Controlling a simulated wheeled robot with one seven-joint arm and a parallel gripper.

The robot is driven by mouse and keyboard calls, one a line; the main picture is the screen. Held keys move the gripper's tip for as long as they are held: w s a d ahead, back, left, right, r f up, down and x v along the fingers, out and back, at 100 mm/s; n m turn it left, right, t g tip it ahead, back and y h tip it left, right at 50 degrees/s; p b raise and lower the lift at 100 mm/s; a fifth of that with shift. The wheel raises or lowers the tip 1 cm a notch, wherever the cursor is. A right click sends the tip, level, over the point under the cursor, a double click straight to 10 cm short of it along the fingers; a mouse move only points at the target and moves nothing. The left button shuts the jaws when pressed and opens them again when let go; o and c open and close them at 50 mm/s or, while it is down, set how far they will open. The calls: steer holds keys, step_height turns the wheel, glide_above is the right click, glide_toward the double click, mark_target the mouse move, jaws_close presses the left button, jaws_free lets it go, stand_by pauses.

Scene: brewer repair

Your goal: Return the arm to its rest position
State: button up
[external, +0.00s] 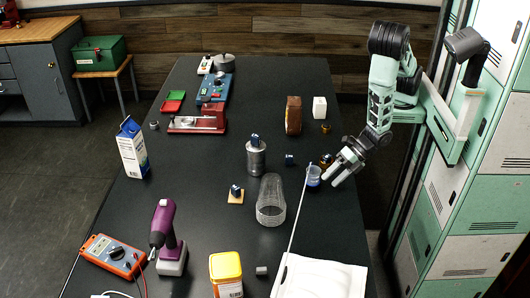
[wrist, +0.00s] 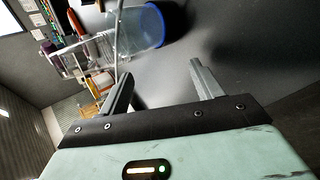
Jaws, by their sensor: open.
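My gripper (external: 338,175) is at the right edge of the black table in the external view, at the end of my pale green and black arm. Its two fingers are apart with nothing between them. In the wrist view the open fingers of my gripper (wrist: 158,82) point over the dark table top. A small clear cup with a blue band (external: 313,177) stands close to the left of the fingers. A clear container with a blue rim (wrist: 145,27) shows beyond the fingers in the wrist view, probably this cup.
On the black table (external: 215,235) stand a wire mesh cylinder (external: 271,201), a metal canister (external: 256,157), a purple drill (external: 164,232), a yellow tub (external: 226,272) and a brown block (external: 293,115). A thin rod (external: 297,218) leans by the cup. Green lockers (external: 470,190) stand on the right.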

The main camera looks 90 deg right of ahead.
steer(key=s+d+r+m+g+h+b, duration=0.1)
steer(key=s+d+r+m+g, duration=0.3)
steer(key=r+m, duration=0.3)
steer(key=s+d+r+m+g+h+b, duration=0.1)
steer(key=s+d+r+m+g+h, duration=0.1)
steer(key=s+d+r+m+g, duration=0.3)
step_height(320, 180, up, 3)
steer(key=s+d+m, duration=0.1)
steer(key=d+m, duration=0.1)
steer(key=m, duration=0.2)
steer(key=shift+r+m, duration=0.2)
steer(key=shift+m, duration=0.2)
